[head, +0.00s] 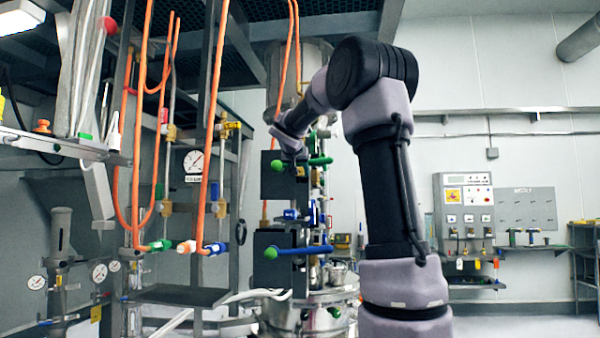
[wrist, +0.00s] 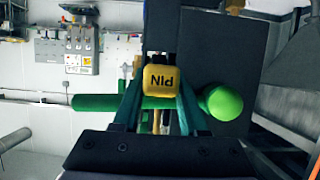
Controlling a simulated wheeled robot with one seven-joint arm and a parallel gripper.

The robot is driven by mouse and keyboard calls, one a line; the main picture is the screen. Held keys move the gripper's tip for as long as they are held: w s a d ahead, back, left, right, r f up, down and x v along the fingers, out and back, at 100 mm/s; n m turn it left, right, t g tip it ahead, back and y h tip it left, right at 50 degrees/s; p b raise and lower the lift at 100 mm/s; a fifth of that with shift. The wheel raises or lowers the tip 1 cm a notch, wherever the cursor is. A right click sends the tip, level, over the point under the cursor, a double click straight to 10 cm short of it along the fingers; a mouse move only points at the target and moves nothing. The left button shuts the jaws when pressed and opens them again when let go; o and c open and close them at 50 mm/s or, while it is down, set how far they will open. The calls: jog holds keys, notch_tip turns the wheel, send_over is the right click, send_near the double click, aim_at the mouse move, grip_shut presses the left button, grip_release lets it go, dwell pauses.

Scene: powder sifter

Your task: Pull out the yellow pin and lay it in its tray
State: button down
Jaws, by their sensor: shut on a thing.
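The yellow pin (wrist: 160,80) has a block-shaped head marked "PIN", upside down in the wrist view. My gripper (wrist: 158,98) has its teal fingers on either side of this head and is shut on it. A green bar with a round green knob (wrist: 221,103) runs crosswise right at the fingers. The pin's shaft is hidden, so I cannot tell how far it sits in its hole. In the head view my gripper (head: 293,152) is at the upper black plate (head: 271,176), by the green bar (head: 320,161). I cannot make out the pin's tray.
A lower black box (head: 270,275) with a blue bar (head: 305,250) and green knob is below. Orange hoses (head: 210,130) and a pressure gauge (head: 194,162) hang to the left. A dark shelf (head: 180,295) is lower left. A control panel (head: 463,205) is on the right wall.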

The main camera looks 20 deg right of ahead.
jog(key=s+a, duration=0.5)
jog(key=s, duration=0.2)
dwell(3.5)
jog(key=s+a, duration=0.3)
jog(key=s, duration=0.2)
jog(key=shift+a, duration=0.15)
dwell(0.5)
jog(key=shift+s+r, duration=0.1)
